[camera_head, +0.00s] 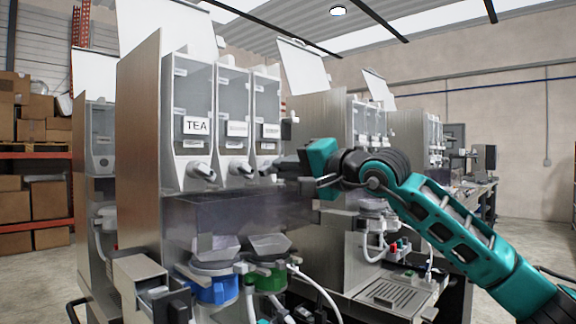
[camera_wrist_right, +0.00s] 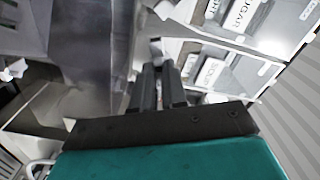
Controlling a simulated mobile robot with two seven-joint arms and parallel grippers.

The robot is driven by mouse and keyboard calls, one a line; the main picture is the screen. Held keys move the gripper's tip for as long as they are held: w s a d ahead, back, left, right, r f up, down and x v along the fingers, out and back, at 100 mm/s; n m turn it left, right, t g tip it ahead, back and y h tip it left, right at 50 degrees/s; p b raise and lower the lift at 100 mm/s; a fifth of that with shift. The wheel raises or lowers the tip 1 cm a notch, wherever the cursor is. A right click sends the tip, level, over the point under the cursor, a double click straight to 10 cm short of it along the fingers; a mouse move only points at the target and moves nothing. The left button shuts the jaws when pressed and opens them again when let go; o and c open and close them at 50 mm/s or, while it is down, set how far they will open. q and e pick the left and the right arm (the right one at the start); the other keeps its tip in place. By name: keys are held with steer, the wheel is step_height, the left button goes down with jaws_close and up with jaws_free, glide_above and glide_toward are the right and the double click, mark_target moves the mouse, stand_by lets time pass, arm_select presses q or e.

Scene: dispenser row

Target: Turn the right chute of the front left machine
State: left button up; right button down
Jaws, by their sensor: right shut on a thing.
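The front left machine (camera_head: 140,150) has three clear canisters side by side, the left one labelled TEA. Grey chutes stick out below them: a left chute (camera_head: 203,172) and a middle chute (camera_head: 241,169) show clearly. The right chute (camera_head: 266,167) is partly hidden by my right gripper (camera_head: 282,167), which reaches in from the right. In the right wrist view, the fingers of my right gripper (camera_wrist_right: 157,72) are close together, with the pale end of the chute (camera_wrist_right: 156,47) at their tips. The gripper is shut on this right chute. My left gripper does not show.
Below the chutes are a dark translucent panel (camera_head: 240,218) and funnels over a blue collar (camera_head: 213,290) and a green collar (camera_head: 268,279). Another machine (camera_head: 322,100) stands behind to the right. Shelves with boxes (camera_head: 32,110) are at the far left.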

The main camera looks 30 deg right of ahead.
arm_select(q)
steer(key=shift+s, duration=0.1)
arm_select(e)
steer(key=shift+n, duration=0.6)
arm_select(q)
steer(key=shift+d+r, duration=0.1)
arm_select(e)
steer(key=c, duration=1.2)
jaws_free()
steer(key=shift+o, duration=0.2)
arm_select(q)
steer(key=b, duration=0.1)
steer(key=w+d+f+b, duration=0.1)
steer(key=b, duration=0.1)
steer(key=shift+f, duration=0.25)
arm_select(e)
steer(key=v, duration=1.3)
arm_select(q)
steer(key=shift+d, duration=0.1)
arm_select(e)
steer(key=shift+w, duration=0.1)
